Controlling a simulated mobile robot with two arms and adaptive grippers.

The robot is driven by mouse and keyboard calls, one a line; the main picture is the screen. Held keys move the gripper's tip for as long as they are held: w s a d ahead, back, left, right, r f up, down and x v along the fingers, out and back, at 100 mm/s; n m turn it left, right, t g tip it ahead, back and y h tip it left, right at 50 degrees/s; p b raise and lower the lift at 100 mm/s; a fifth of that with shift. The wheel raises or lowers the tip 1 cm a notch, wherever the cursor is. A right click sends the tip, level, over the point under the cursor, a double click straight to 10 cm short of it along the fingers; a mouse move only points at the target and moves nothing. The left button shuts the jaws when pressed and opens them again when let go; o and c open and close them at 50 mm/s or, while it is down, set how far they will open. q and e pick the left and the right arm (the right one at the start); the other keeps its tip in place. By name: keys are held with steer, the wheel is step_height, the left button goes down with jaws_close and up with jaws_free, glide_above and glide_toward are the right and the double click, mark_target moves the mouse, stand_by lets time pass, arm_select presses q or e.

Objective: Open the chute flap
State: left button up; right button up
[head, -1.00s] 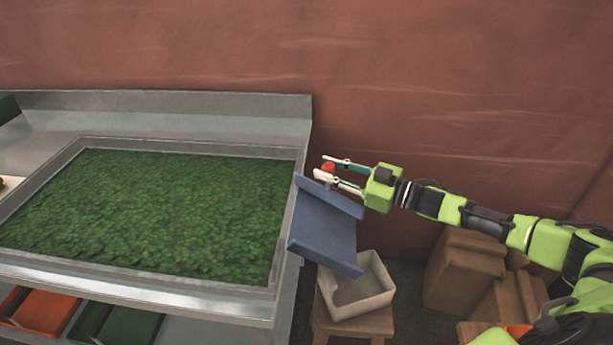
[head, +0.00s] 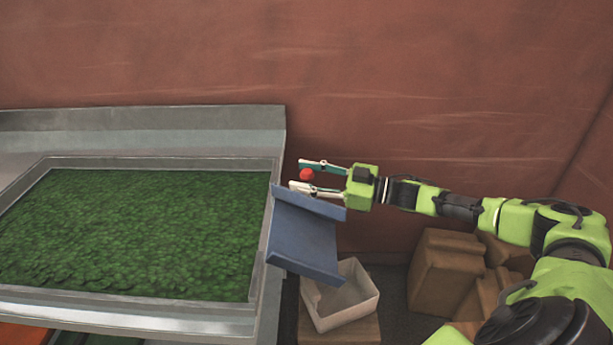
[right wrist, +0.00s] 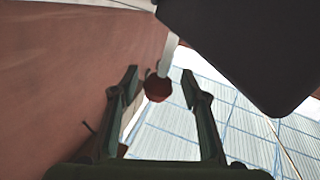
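A blue chute (head: 303,240) slopes down from the right side of the metal basin. A red ball knob (head: 306,174) sits at the chute's upper end; it also shows in the right wrist view (right wrist: 158,88), on a pale lever (right wrist: 169,55). My right gripper (head: 304,176) is open, with one finger on each side of the knob. In the right wrist view, gaps show between the knob and both fingers (right wrist: 160,80). The flap itself cannot be made out clearly. My left gripper is out of view.
The basin (head: 140,308) holds green leafy material. A white bin (head: 325,315) stands on a wooden stool (head: 355,332) below the chute. Brown sacks (head: 440,275) lie on the floor to the right. A reddish wall (head: 400,80) stands behind.

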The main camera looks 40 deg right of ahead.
steer(key=shift+s+d, duration=0.1)
steer(key=shift+d, duration=0.1)
steer(key=v, duration=1.1)
steer(key=shift+s+d, duration=0.2)
steer(key=shift+s, duration=0.05)
